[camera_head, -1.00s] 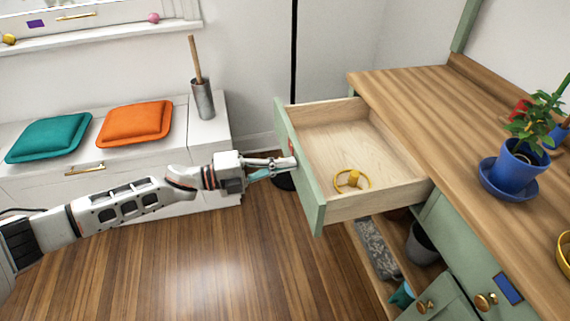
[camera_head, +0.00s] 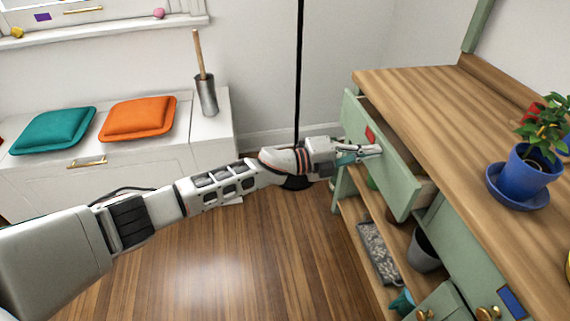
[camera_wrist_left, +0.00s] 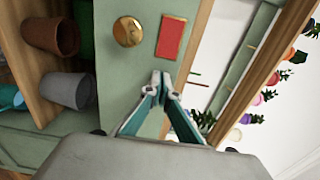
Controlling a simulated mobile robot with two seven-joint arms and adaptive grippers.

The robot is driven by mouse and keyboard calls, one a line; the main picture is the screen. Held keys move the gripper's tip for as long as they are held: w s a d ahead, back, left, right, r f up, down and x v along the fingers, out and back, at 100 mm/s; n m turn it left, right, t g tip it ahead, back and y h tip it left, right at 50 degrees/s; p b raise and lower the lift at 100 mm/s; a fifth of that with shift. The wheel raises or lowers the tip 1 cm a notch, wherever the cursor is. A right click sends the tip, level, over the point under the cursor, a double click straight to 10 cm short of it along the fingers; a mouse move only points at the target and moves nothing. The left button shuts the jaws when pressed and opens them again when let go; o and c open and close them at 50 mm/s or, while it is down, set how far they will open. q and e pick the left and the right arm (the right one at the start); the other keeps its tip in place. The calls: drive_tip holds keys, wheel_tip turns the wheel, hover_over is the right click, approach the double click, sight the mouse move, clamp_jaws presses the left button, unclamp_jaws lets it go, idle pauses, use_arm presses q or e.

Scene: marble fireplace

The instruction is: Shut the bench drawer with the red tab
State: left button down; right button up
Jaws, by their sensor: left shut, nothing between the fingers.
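The bench drawer (camera_head: 395,165) has a green front with a red tab (camera_head: 370,135) and stands partly open, with a narrow gap under the worktop. In the left wrist view the red tab (camera_wrist_left: 171,38) sits beside a round brass knob (camera_wrist_left: 128,31). My left gripper (camera_head: 380,150) is shut and empty, its fingertips at the drawer front, close to the tab. In the wrist view the shut fingertips (camera_wrist_left: 160,78) point at the green front; whether they touch it I cannot tell. My right gripper is not in view.
The wooden bench top (camera_head: 425,95) carries a blue potted plant (camera_head: 525,170). Below are a grey pot (camera_head: 424,248) and a tray (camera_head: 377,252) on a shelf. A black pole (camera_head: 298,70) stands behind my arm. A white window seat (camera_head: 150,165) is at left.

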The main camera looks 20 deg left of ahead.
sight(392, 147)
use_arm(q)
drive_tip(key=x, duration=0.4)
drive_tip(key=shift+w+d+f+b, duration=0.1)
drive_tip(key=shift+d+f+b, duration=0.1)
drive_tip(key=shift+f+b, duration=0.15)
drive_tip(key=shift+w+d+r, duration=0.15)
drive_tip(key=shift+w+d, duration=0.2)
drive_tip(key=shift+d, duration=0.15)
drive_tip(key=shift+w+d+r, duration=0.1)
drive_tip(key=shift+w+r, duration=0.05)
drive_tip(key=shift+r, duration=0.15)
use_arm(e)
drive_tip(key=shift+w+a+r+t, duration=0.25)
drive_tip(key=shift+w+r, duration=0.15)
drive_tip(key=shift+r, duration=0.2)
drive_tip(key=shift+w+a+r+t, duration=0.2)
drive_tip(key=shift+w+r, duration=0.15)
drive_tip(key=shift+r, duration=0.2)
use_arm(q)
drive_tip(key=shift+r, duration=0.1)
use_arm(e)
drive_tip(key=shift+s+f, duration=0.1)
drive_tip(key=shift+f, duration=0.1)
